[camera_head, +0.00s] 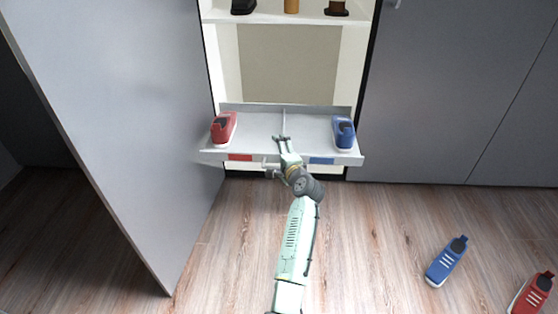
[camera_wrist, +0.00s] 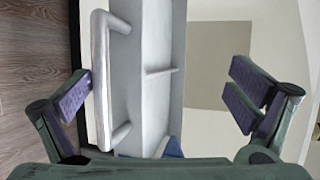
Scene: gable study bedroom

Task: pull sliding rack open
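The sliding rack (camera_head: 262,125) is a light grey tray low in the open cabinet, and its front edge stands out past the cabinet frame. Its pale bar handle (camera_wrist: 100,75) shows in the wrist view along the rack's front face. In the head view my gripper (camera_head: 277,156) is at the middle of the rack's front and partly hides the handle. My gripper (camera_wrist: 160,90) is open. The handle lies between its fingers, close to the left finger in the wrist view; I cannot tell whether they touch. The right finger is over the rack side, apart from the handle.
A red shoe (camera_head: 223,128) and a blue shoe (camera_head: 343,132) stand on the rack. A grey door (camera_head: 120,110) stands open at left. Another blue shoe (camera_head: 446,262) and red shoe (camera_head: 532,294) lie on the wooden floor (camera_head: 385,235) at right. Floor before the rack is otherwise clear.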

